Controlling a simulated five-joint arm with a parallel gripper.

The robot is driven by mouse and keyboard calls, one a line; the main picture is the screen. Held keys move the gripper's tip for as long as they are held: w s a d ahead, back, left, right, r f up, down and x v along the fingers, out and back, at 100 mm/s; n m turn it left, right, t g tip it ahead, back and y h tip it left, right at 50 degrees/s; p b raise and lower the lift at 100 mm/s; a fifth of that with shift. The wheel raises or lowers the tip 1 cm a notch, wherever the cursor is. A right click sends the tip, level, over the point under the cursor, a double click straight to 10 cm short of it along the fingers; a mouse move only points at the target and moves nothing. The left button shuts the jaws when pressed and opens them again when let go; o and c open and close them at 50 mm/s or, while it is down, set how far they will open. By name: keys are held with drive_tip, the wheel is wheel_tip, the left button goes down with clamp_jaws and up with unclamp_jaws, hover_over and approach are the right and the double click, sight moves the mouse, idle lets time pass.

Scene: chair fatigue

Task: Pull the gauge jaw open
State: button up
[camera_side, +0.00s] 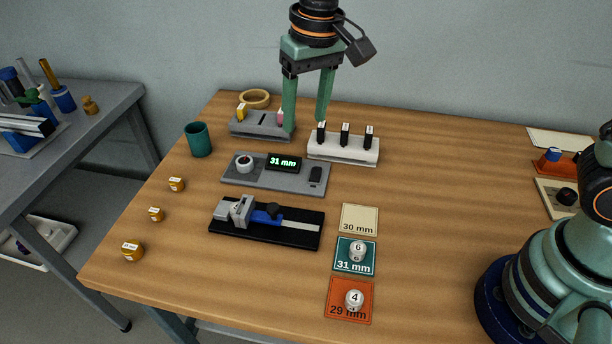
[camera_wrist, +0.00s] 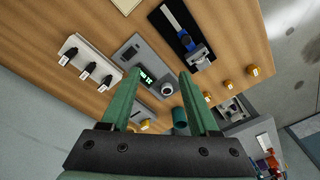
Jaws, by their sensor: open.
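The gauge (camera_side: 311,236) lies on the table on a black base, with grey jaw blocks (camera_side: 241,211) at its left end, a blue slide (camera_side: 262,217) with a dark knob, and a pale rail to the right. The jaw blocks stand close together; I cannot tell whether a gap is between them. The gauge also shows at the top of the wrist view (camera_wrist: 183,35). My gripper (camera_side: 306,122) is open and empty, high above the back of the table, behind and away from the gauge. Its fingers spread apart in the wrist view (camera_wrist: 160,76).
A grey panel (camera_side: 230,181) with a display reading 31 mm lies behind the gauge. A white rack (camera_side: 343,151) holds black pieces. Cards marked 30 mm (camera_side: 359,218), 31 mm (camera_side: 354,269) and 29 mm (camera_side: 337,311) lie right; the lower two bear numbered balls. A green cup (camera_side: 198,140) stands left.

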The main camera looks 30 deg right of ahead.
drive_tip(key=g, duration=0.1)
hover_over(273, 206)
wheel_tip(273, 206, down, 5)
drive_tip(key=shift+h, duration=0.3)
wheel_tip(273, 206, down, 12)
drive_tip(key=shift+f, duration=0.15)
clamp_jaws()
idle(1.2)
